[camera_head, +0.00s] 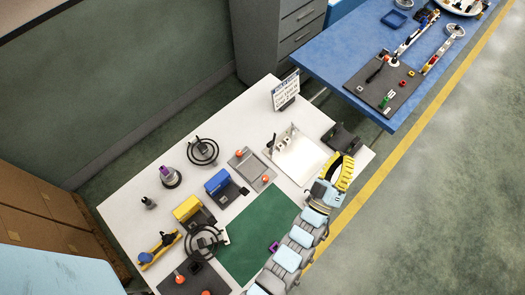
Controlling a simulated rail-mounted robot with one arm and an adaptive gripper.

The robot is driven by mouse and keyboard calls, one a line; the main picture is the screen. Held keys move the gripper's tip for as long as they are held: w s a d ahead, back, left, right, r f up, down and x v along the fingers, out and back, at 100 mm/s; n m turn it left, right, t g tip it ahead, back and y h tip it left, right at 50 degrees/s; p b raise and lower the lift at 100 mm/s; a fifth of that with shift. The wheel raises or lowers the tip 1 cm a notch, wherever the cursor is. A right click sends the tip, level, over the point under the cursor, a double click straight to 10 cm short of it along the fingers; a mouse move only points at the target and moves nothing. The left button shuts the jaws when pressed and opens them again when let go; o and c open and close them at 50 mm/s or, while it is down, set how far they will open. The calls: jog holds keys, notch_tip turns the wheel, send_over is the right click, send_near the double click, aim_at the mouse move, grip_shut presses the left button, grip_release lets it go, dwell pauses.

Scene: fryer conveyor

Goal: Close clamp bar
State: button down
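My arm reaches up the right side of the white table, and my gripper (343,172) is at its far end, near the table's right edge. The fingers are too small and hidden to show whether they are open or shut. A dark fixture (343,138) with a raised part lies just beyond my gripper. To its left is a white plate (297,158) with small upright parts along its back edge. I cannot tell for certain which of these carries the clamp bar. I cannot make out contact between my gripper and either one.
A green mat (250,238) lies left of my arm. A grey plate with orange knobs (252,168), blue block (217,182), yellow block (187,208), dark wheels (203,151) and a sign (286,91) stand around the table. A blue table (340,55) is beyond.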

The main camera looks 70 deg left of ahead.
jog(key=s+a+f+n+g+b, duration=0.3)
jog(key=a+f+n+g, duration=0.35)
jog(key=a+f, duration=0.55)
jog(key=n+g+h+b, duration=0.45)
jog(key=n+h, duration=0.25)
jog(key=n, duration=0.5)
send_near(271, 144)
jog(key=s+a+t, duration=0.1)
jog(key=a, duration=0.2)
jog(key=s+d+n+t+h+b, duration=0.2)
jog(key=s+n+h+b, duration=0.25)
jog(key=s, duration=0.45)
jog(key=shift+n+y, duration=0.35)
jog(key=shift+n, duration=0.05)
jog(key=x, duration=0.4)
jog(key=p+x, duration=0.1)
jog(key=x, duration=0.3)
jog(key=r+p+x, duration=0.1)
jog(key=x, duration=0.3)
jog(key=shift+w+f, duration=0.15)
jog(key=shift+w, duration=0.4)
jog(key=shift+w+a+f, duration=0.15)
jog(key=shift+w+a, duration=0.1)
jog(key=shift+w, duration=0.35)
jog(key=shift+p, duration=0.55)
